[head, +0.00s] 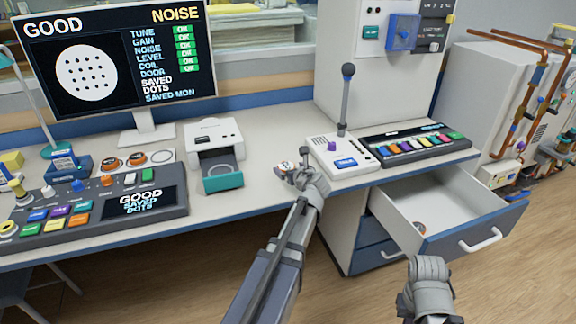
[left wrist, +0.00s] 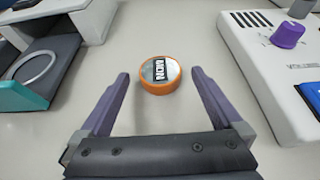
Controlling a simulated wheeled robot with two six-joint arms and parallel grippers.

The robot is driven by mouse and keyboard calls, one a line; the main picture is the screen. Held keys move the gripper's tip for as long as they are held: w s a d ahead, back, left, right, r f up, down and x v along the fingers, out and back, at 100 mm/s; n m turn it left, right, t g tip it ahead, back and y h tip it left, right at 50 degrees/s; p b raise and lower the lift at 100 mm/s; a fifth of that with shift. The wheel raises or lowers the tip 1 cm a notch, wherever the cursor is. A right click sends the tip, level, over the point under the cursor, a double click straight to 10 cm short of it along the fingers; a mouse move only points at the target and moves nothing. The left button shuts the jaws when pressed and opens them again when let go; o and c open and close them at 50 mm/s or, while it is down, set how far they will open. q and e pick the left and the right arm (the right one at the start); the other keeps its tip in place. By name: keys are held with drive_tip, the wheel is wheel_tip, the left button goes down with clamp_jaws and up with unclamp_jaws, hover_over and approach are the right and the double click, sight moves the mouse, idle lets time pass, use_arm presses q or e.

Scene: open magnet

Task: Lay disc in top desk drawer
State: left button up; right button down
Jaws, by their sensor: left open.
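The disc (left wrist: 160,74) is a small round puck with an orange rim and a grey, black and white label reading MON. It lies flat on the white desk (head: 262,200). In the head view it is mostly hidden at my left gripper (head: 296,170). That gripper is open, its two purple fingers on either side of the disc's near edge, with gaps visible. The top desk drawer (head: 478,196) is pulled open at the right, with a white inside and a blue front. A small round item lies in it. My right arm shows at the bottom right; its fingers cannot be made out.
A white device with a teal tray (head: 222,180) stands left of the disc. A white box with a lever and purple knob (head: 340,158) stands to its right. A keyed panel (head: 412,143) lies above the drawer. A monitor (head: 118,68) and control console (head: 90,205) fill the left.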

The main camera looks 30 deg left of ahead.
use_arm(q)
drive_tip(key=p+v, duration=0.3)
drive_tip(key=v, duration=0.6)
drive_tip(key=shift+d+r, duration=0.1)
drive_tip(key=shift+d, duration=0.05)
